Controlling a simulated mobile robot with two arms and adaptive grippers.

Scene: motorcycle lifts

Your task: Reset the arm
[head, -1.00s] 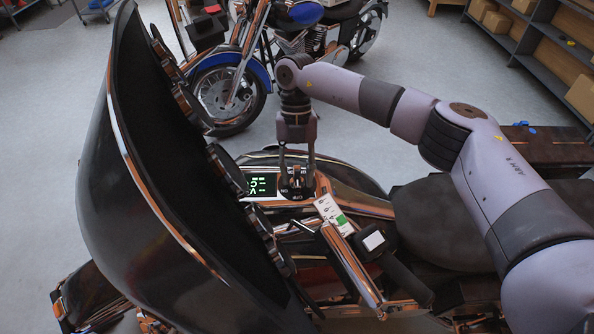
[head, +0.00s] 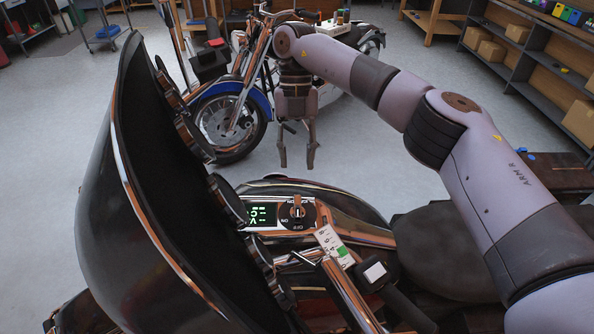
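My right arm comes in from the right edge and reaches over the near motorcycle (head: 320,195). My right gripper (head: 296,165) points down with its two fingers apart and nothing between them. It hangs above and beyond the ignition switch (head: 297,212) on the tank console, clear of it. Beside the switch a small display (head: 262,215) shows green characters. My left gripper is not in view.
The large dark fairing (head: 120,190) of the near motorcycle fills the left side. A blue motorcycle (head: 235,115) stands behind. Shelves with boxes (head: 580,122) line the right back. Grey floor (head: 400,160) lies open between.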

